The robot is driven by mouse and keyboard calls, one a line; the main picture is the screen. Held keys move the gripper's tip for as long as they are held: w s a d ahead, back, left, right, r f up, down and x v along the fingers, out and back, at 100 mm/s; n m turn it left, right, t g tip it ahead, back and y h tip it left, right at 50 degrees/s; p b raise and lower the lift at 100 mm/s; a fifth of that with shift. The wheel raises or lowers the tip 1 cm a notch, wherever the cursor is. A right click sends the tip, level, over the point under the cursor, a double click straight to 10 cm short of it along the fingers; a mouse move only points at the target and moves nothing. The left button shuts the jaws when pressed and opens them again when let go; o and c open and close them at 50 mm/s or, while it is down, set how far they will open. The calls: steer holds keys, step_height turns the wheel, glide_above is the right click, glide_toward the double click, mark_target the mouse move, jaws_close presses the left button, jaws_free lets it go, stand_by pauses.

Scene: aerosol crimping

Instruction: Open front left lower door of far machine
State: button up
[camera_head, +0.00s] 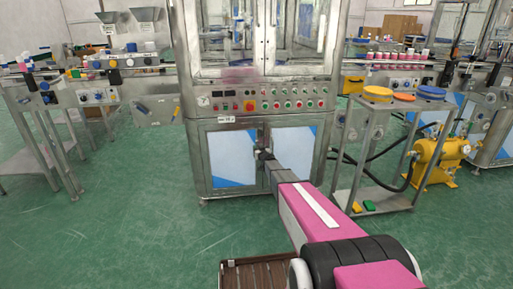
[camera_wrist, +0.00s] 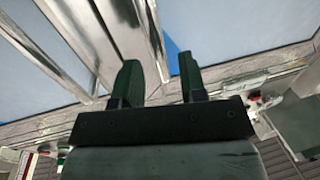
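The machine (camera_head: 262,110) stands ahead, with a left lower door (camera_head: 228,158) and a right lower door (camera_head: 296,150), both metal-framed with white-and-blue panels. Both look shut. My gripper (camera_head: 262,155) is at the middle seam between these doors, and my arm hides part of the right one. In the wrist view my gripper (camera_wrist: 157,72) has two dark fingers spread apart, with nothing seen clasped. Bright metal door framing (camera_wrist: 125,35) passes behind the left finger, and a thin metal bar (camera_wrist: 155,40) shows between the fingers. I cannot tell whether a finger touches it. No handle is clearly visible.
A control panel (camera_head: 270,101) with buttons lies above the doors. A metal stand (camera_head: 364,155) with coloured lids is close on the right, with a yellow compressor (camera_head: 436,158) beyond. A metal table (camera_head: 35,150) stands left. Green floor (camera_head: 130,220) is clear at front left.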

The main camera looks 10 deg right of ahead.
steer(key=w, duration=0.3)
steer(key=shift+w+a, duration=0.15)
steer(key=shift+a, duration=0.2)
jaws_close()
steer(key=shift+s, duration=0.2)
